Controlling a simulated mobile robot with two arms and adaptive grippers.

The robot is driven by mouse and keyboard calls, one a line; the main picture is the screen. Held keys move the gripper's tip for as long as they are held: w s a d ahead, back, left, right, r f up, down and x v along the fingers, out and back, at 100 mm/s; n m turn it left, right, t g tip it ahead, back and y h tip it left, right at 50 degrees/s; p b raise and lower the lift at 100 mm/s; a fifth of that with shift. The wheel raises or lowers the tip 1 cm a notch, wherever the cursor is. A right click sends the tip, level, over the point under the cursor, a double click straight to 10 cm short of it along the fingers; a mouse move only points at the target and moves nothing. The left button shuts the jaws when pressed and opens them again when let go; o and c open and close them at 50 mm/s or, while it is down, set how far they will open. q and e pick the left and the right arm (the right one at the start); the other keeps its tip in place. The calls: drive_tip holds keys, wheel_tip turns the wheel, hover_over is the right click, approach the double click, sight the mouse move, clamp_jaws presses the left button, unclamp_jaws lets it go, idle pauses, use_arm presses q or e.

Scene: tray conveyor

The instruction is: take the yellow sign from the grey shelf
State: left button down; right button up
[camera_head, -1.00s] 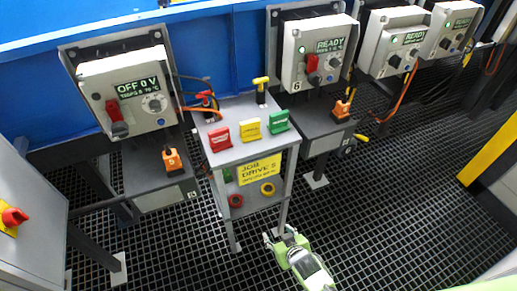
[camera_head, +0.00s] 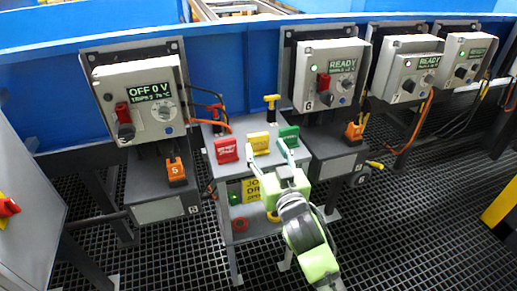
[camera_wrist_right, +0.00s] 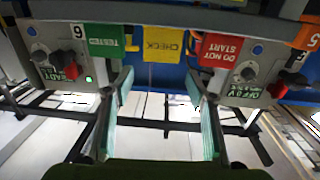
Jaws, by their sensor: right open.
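The yellow sign (camera_head: 259,142) stands on the top of the grey shelf (camera_head: 234,187), between a red sign (camera_head: 227,149) and a green sign (camera_head: 289,136). In the right wrist view the yellow sign (camera_wrist_right: 163,44) reads CHECK and shows upside down between my two fingers. My right gripper (camera_head: 271,153) is open and empty, just in front of the shelf's top edge. In the right wrist view its fingers (camera_wrist_right: 166,98) are spread, with the yellow sign beyond their tips. Contact with the neighbouring signs cannot be told. My left gripper is not in view.
Control boxes flank the shelf: one reading OFF 0 V (camera_head: 147,97) on the left, one reading READY (camera_head: 330,78) on the right. A yellow-handled tool (camera_head: 271,102) stands behind the signs. A red ring (camera_head: 240,225) lies on the lower shelf. Open grating floor lies in front.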

sight(259, 137)
drive_tip(key=x, duration=0.3)
drive_tip(key=shift+w+f, duration=0.1)
drive_tip(key=shift+b+x, duration=0.6)
drive_tip(key=shift+x, duration=1.75)
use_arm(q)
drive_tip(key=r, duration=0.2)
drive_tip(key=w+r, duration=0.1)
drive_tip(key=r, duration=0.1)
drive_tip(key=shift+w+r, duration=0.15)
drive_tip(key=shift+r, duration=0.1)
use_arm(e)
drive_tip(key=shift+a+f, duration=0.1)
drive_tip(key=shift+f, duration=0.05)
drive_tip(key=c, duration=1)
